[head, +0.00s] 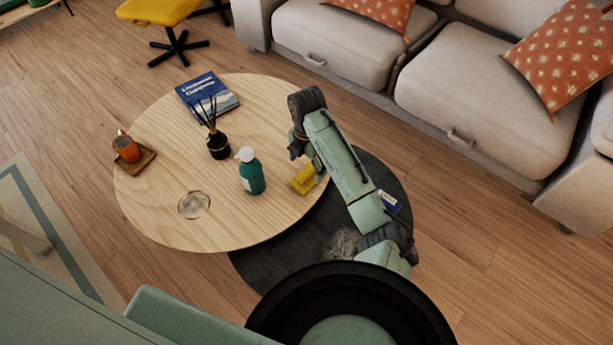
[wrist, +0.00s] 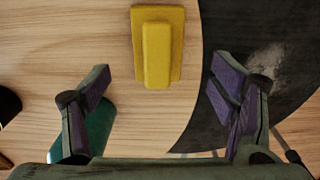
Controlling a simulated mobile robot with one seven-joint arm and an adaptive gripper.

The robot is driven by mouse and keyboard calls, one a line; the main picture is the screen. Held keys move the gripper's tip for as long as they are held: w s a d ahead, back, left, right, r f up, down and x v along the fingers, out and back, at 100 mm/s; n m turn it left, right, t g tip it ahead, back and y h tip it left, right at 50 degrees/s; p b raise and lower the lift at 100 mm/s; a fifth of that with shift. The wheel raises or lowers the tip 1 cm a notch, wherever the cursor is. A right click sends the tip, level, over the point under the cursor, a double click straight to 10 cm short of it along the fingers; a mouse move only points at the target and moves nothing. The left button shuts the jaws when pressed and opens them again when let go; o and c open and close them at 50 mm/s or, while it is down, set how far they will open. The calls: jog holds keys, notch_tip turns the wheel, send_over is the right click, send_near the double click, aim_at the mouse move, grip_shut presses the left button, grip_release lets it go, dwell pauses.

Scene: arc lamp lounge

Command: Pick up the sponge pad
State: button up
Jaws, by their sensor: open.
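The yellow sponge pad (head: 303,180) lies on the round wooden table, near its right edge. In the wrist view the sponge pad (wrist: 158,45) shows at the top centre, a raised narrow block on a wider flat base. My gripper (wrist: 160,85) is open and empty, its purple-lined fingers spread wide; the sponge pad lies beyond the fingertips, roughly centred between them. In the head view my arm reaches over the table's right side, and the fingers are mostly hidden by the arm.
A teal pump bottle (head: 251,172) stands just left of the sponge pad. A reed diffuser (head: 218,145), a book (head: 207,93), an orange mug (head: 126,147) and a clear glass dish (head: 194,204) are on the wooden table (head: 255,225). A lower dark round table (head: 275,265) is at right.

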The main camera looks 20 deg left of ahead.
aim_at(307, 170)
jog(key=shift+w+f+p, duration=0.15)
jog(key=shift+f+p, duration=0.25)
jog(key=shift+f, duration=1.1)
jog(key=shift+w+f+p, duration=0.1)
jog(key=shift+f+p, duration=0.3)
jog(key=shift+f, duration=1.1)
jog(key=shift+c, duration=0.5)
jog(key=c, duration=1.2)
jog(key=shift+r, duration=0.15)
notch_tip(307, 170, up, 10)
jog(key=shift+f+b, duration=0.1)
jog(key=shift+b, duration=0.8)
jog(key=o, duration=0.7)
jog(key=c, duration=0.5)
